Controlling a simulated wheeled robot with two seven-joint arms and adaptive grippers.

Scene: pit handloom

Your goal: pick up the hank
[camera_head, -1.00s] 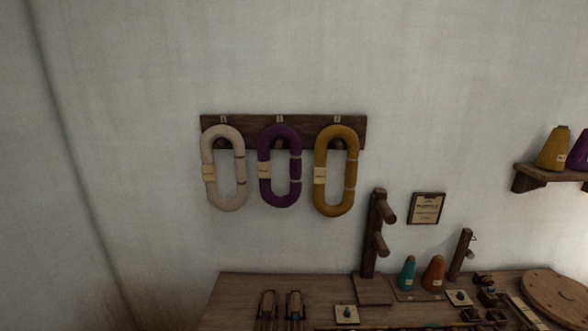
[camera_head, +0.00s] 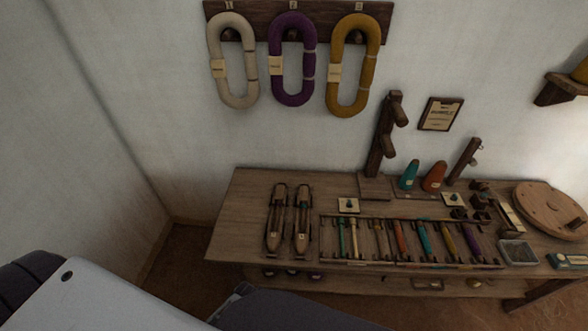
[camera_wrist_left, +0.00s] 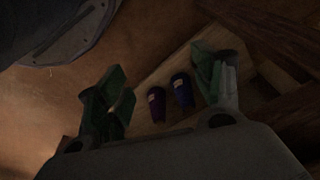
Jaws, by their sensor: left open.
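Three hanks hang side by side on pegs of a dark wall rack (camera_head: 273,13). They are a cream hank (camera_head: 250,65), a purple hank (camera_head: 275,88) and a mustard hank (camera_head: 334,95), each an elongated loop with a paper tag. In the left wrist view my left gripper (camera_wrist_left: 165,90) is open, its two green-padded fingers apart with nothing between them touching. It is away from the hanks, and no hank shows in that view. My right gripper is not in view.
A wooden table (camera_head: 245,205) stands below the rack with two shuttles (camera_head: 276,222), a tray (camera_head: 322,250) of several bobbins, a two-peg post (camera_head: 383,135) and cones (camera_head: 433,176). The left wrist view shows dark cones (camera_wrist_left: 182,90) on a board. Wall around the hanks is clear.

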